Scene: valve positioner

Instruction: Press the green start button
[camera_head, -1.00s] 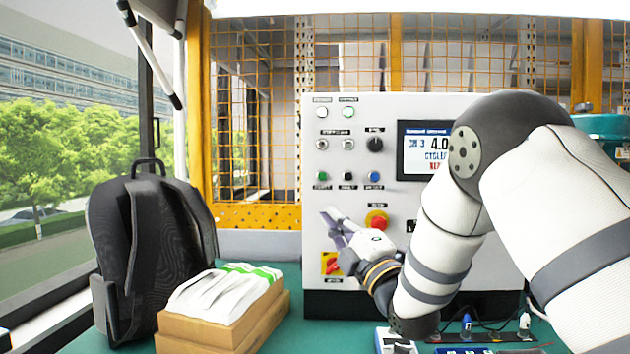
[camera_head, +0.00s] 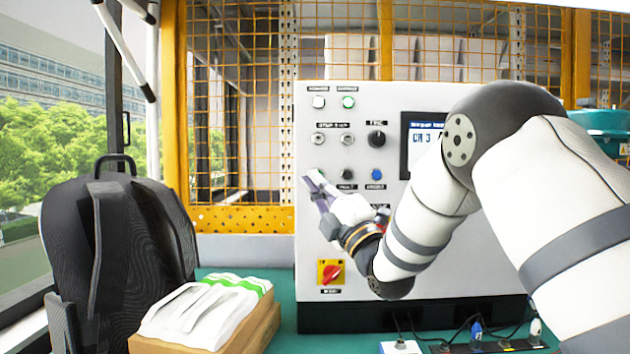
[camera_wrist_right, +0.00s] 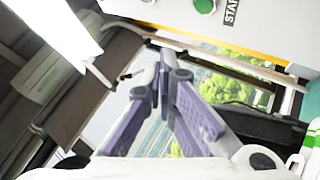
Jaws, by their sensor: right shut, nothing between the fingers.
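The green start button (camera_wrist_right: 205,5) shows at the top edge of the right wrist view, beside a partly cut-off label that begins "STAR". In the head view the fingertips cover its place at the left end of the lower button row. My right gripper (camera_head: 317,183) is shut and empty, its grey-purple fingers pointing up and left in front of the panel. In the right wrist view the fingertips (camera_wrist_right: 168,68) meet below the button in the picture, with a gap between them. Their distance from the panel face is hard to tell. My left gripper is out of view.
The control panel (camera_head: 312,225) carries a black button (camera_head: 347,174), a blue button (camera_head: 376,174), a selector knob (camera_head: 377,139) and a red-yellow switch (camera_head: 331,272). A backpack (camera_head: 120,235) and a boxed stack (camera_head: 205,310) stand at left. My forearm covers part of the screen (camera_head: 418,140).

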